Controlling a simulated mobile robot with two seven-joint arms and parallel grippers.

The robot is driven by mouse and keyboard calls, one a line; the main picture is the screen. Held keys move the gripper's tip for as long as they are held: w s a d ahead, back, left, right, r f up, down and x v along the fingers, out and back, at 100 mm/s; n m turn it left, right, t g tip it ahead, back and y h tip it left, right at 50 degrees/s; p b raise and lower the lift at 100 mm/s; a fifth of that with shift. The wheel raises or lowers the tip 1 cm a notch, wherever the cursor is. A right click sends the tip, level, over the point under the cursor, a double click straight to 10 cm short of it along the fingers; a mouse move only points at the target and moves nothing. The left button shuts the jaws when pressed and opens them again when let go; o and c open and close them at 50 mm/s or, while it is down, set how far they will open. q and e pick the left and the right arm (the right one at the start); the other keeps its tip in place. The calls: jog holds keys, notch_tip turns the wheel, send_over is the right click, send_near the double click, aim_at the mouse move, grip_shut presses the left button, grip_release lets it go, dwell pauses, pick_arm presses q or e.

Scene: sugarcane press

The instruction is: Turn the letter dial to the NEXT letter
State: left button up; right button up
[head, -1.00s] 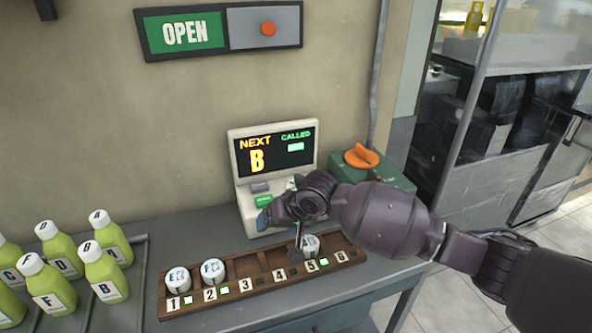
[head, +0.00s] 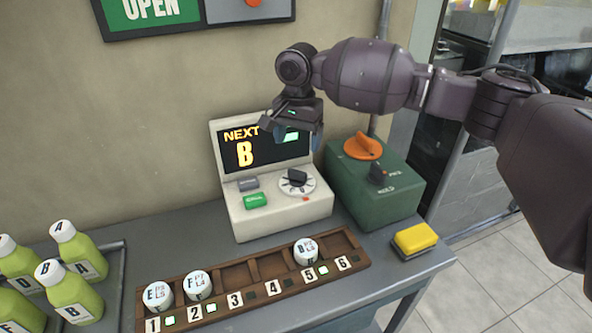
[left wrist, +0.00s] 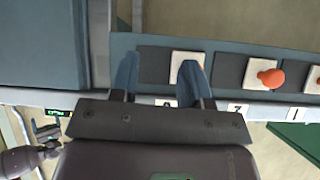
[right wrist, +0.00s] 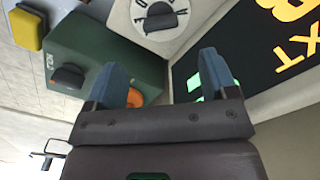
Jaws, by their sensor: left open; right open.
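The letter dial (head: 297,182) is a white disc with a dark knob, on the sloped front of the cream console (head: 275,216). The console screen (head: 240,150) shows NEXT and a large B; my right gripper covers part of the screen. My right gripper (head: 294,128) is open and empty, raised in front of the screen above the dial. In the right wrist view the dial (right wrist: 158,14) shows at the top, apart from the open fingers (right wrist: 165,85). My left gripper is out of the head view; in its wrist view it is open (left wrist: 157,80) with nothing between the fingers.
A green CALL button (head: 255,200) and a grey button (head: 248,184) sit left of the dial. A green box (head: 375,190) with an orange knob stands right. A wooden numbered rack (head: 250,283) with several white cups lies in front. A yellow sponge (head: 415,238) lies far right.

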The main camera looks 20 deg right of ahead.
aim_at(298, 171)
notch_tip(298, 171, down, 9)
jog(key=shift+r+b, duration=0.15)
jog(key=shift+b, duration=0.85)
jog(key=shift+f, duration=0.55)
jog(key=shift+c, duration=0.8)
jog(key=c, duration=0.7)
jog(key=shift+c, duration=0.3)
